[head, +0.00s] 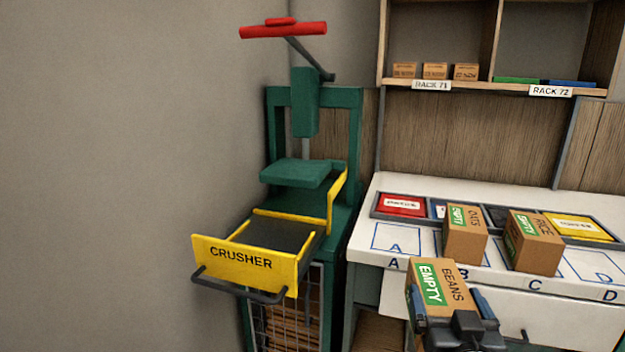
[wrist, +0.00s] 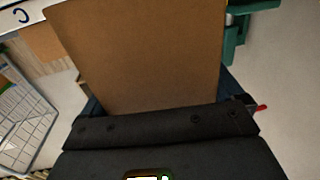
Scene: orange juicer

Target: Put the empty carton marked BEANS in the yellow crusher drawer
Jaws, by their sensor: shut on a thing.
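The brown carton marked BEANS (head: 437,285), with a green EMPTY label, is held by my gripper (head: 455,318) in front of the white bench. My gripper is shut on it. In the wrist view the carton's plain brown side (wrist: 145,55) fills the middle, and the gripper's fingertips are hidden behind it. The yellow crusher drawer (head: 245,265), marked CRUSHER, is pulled out from the green crusher (head: 315,205), to the left of my gripper. Its dark floor looks bare. The carton is apart from the drawer.
Two more cartons marked EMPTY, OATS (head: 465,235) and RICE (head: 534,242), stand on the white bench (head: 375,205) by lettered squares. The crusher's red handle (head: 283,30) is up. A wall shelf (head: 490,88) holds small boxes. A wire basket (wrist: 22,118) shows in the wrist view.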

